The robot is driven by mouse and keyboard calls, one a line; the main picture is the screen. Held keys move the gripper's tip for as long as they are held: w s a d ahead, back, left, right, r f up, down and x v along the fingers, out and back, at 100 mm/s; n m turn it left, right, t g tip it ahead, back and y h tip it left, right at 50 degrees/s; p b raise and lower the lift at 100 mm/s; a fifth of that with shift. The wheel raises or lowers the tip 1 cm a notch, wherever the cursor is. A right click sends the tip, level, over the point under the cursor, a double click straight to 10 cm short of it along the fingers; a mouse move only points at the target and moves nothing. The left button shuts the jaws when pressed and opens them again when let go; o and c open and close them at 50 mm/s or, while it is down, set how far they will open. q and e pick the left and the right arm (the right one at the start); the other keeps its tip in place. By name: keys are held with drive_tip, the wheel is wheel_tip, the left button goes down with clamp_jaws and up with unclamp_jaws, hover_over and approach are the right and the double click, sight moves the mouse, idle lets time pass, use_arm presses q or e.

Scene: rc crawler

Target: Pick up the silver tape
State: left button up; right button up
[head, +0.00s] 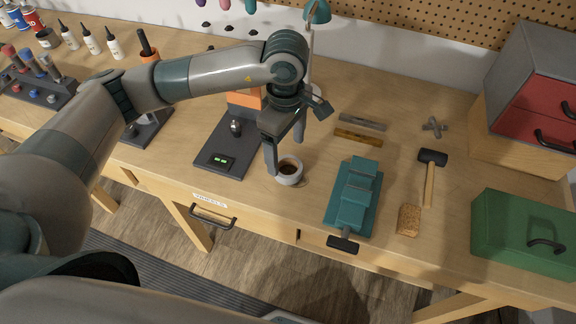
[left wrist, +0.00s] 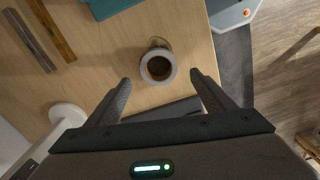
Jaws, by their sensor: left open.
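A small round silver-grey piece with a brown inside (head: 289,179) sits on the wooden workbench near its front edge. It is the only thing I see that could be the silver tape, though its shape is somewhat cup-like and I cannot tell for sure. In the left wrist view it (left wrist: 145,70) shows just beyond and between the fingertips, with a thin tan arc beside it. My left gripper (head: 285,154) is open and empty, fingers pointing down, close behind and above the piece. The left wrist view shows both fingers (left wrist: 160,78) apart. My right gripper is not in view.
Right of the piece stand a teal vise (head: 352,200), a cork block (head: 408,220), a black-headed mallet (head: 430,175) and a green toolbox (head: 520,235). A dark device with a green display (head: 225,150) stands to the left. Two flat bars (head: 358,137) lie behind.

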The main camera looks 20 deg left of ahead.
sight(287, 159)
use_arm(q)
drive_tip(key=shift+f+p, duration=0.25)
drive_tip(key=shift+p, duration=0.1)
drive_tip(key=shift+d+f+p, duration=0.1)
drive_tip(key=shift+f+p, duration=0.65)
wheel_tip(287, 159, down, 2)
drive_tip(key=shift+f+p, duration=0.1)
drive_tip(key=shift+p, duration=0.4)
drive_tip(key=shift+f, duration=0.5)
drive_tip(key=c, duration=1.1)
